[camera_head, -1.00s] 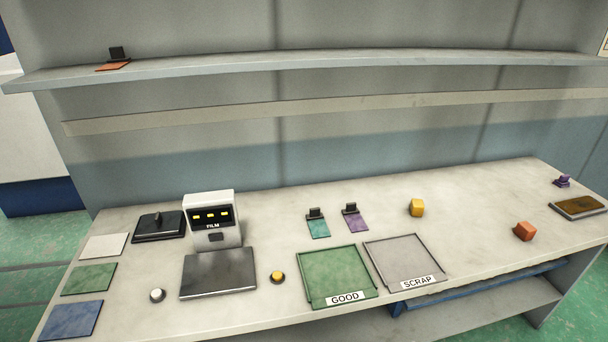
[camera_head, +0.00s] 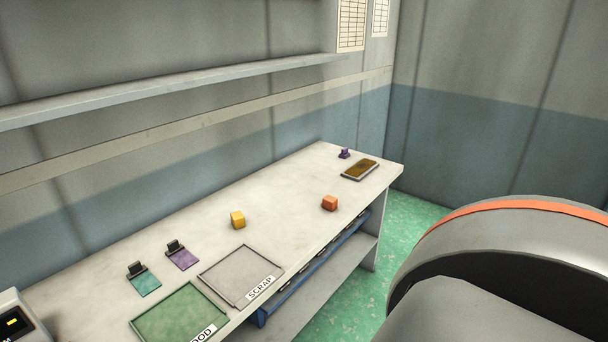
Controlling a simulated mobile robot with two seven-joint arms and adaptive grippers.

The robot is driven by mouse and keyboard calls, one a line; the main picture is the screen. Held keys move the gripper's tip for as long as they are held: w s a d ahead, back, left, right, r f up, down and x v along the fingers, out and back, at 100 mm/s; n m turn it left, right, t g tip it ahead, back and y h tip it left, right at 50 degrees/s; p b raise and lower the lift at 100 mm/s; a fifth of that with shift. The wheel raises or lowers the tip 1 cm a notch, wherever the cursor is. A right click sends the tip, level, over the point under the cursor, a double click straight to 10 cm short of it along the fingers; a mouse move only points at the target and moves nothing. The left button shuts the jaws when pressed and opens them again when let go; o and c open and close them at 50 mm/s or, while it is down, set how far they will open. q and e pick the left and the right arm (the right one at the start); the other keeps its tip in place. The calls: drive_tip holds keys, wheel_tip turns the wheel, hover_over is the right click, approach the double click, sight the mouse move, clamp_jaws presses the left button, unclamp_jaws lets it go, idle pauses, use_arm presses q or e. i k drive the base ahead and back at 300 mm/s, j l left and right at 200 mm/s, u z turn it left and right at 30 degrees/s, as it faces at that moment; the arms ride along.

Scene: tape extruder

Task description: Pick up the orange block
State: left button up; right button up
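The orange block (camera_head: 329,203) sits on the pale workbench (camera_head: 290,215), near its front edge and toward the right end. Nothing touches it. A yellow block (camera_head: 237,220) lies to its left. Part of my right arm fills the lower right of the view, in front of the bench. Neither gripper shows in the view.
A grey SCRAP tray (camera_head: 240,275) and a green tray (camera_head: 180,315) lie to the left. A brown-topped tray (camera_head: 360,170) and a small purple object (camera_head: 344,153) are at the far right end. A shelf (camera_head: 180,88) runs above. The bench around the orange block is clear.

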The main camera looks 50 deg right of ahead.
sight(329, 203)
drive_tip(key=z, duration=1.75)
drive_tip(key=i+l+u, duration=0.1)
drive_tip(key=u, duration=0.3)
drive_tip(key=i+l+u, duration=0.1)
drive_tip(key=u, duration=0.35)
drive_tip(key=l+u, duration=0.2)
drive_tip(key=u, duration=0.2)
drive_tip(key=i+l+u, duration=0.2)
drive_tip(key=l, duration=0.25)
drive_tip(key=l+u, duration=0.2)
drive_tip(key=l, duration=0.25)
